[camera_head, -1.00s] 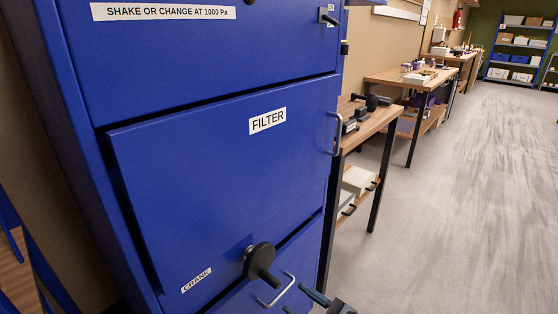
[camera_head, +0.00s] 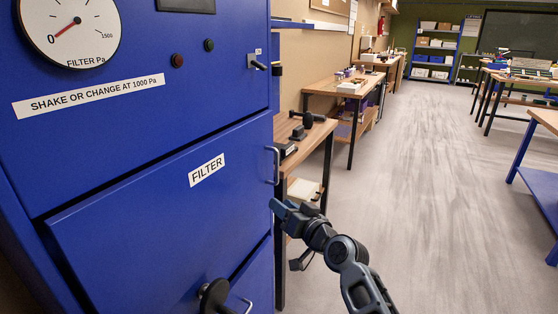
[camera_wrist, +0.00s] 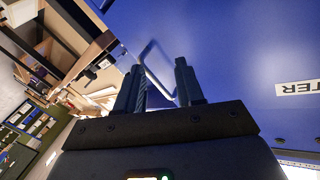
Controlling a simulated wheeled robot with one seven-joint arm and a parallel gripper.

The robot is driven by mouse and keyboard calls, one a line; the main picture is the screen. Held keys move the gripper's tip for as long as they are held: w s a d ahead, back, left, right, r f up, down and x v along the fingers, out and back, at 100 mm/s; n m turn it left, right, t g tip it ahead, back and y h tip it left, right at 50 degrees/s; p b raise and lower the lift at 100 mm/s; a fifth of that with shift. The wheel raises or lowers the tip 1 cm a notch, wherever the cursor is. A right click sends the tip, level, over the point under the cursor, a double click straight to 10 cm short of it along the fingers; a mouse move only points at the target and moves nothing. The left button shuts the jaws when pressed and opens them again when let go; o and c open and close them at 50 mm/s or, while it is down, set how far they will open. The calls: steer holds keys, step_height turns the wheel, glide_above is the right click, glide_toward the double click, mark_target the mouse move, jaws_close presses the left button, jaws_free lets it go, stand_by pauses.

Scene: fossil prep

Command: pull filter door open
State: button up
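The blue filter door (camera_head: 150,225) stands on the left in the head view, labelled FILTER (camera_head: 206,169). It looks slightly proud of the cabinet face. Its metal bar handle (camera_head: 276,165) is at the door's right edge. My gripper (camera_head: 278,207) is just below the handle in the head view. In the wrist view my gripper (camera_wrist: 160,88) has its two fingers apart, with the handle (camera_wrist: 152,68) showing beyond and between them. I cannot tell whether a finger touches the handle. The door also fills the right of the wrist view (camera_wrist: 240,50).
A wooden bench (camera_head: 305,135) stands close behind my gripper. The grey floor (camera_head: 420,170) at right is open.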

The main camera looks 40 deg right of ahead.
mark_target(278, 167)
steer(key=d+r+n+h, duration=0.2)
steer(key=d+r+n, duration=0.2)
steer(key=r, duration=0.2)
steer(key=p+x, duration=0.2)
steer(key=x, duration=0.6)
steer(key=shift+w+f, duration=0.15)
steer(key=shift+w, duration=0.15)
steer(key=shift+c, duration=0.3)
jaws_close()
